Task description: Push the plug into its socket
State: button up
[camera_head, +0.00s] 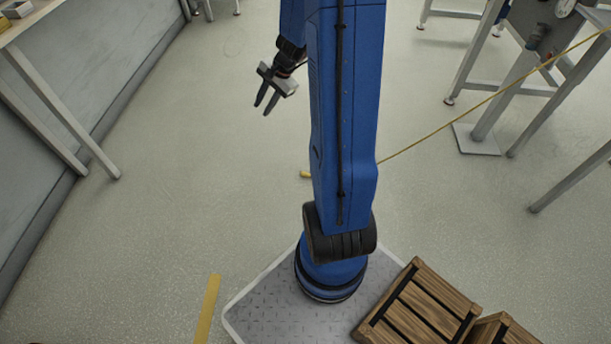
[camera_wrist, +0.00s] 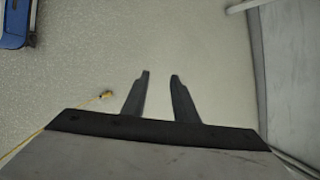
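A small yellow plug end (camera_head: 305,174) lies on the floor just left of my blue arm. A thin yellow cable (camera_head: 440,128) runs from behind the arm up to the right. In the wrist view the plug (camera_wrist: 106,94) is left of the fingers, on the floor, with its cable trailing to the lower left. My gripper (camera_head: 266,107) points down over open floor, apart from the plug. Its two fingers (camera_wrist: 160,75) are apart with nothing between them. I cannot make out a socket for certain; a dark panel (camera_head: 548,18) with fittings stands at the upper right.
Wooden crates (camera_head: 425,305) stand at the lower right, by my base. A bench (camera_head: 50,90) runs along the left side. Metal stand legs (camera_head: 500,110) take up the right. A yellow strip (camera_head: 207,310) marks the floor at lower left. The floor around my gripper is clear.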

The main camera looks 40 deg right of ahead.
jog(key=s+d+f+m, duration=0.45)
jog(key=d+f, duration=0.25)
jog(key=f, duration=0.5)
jog(key=s+d+f+m, duration=0.3)
jog(key=d+f+m, duration=0.3)
jog(key=f, duration=0.6)
jog(key=s+d+f+m, duration=0.35)
jog(key=d+f, duration=0.55)
jog(key=f, duration=0.3)
jog(key=shift+m+h, duration=0.3)
jog(key=shift+h, duration=0.1)
jog(key=x, duration=1.7)
jog(key=shift+a, duration=0.1)
jog(key=shift+c, duration=0.2)
grip_shut()
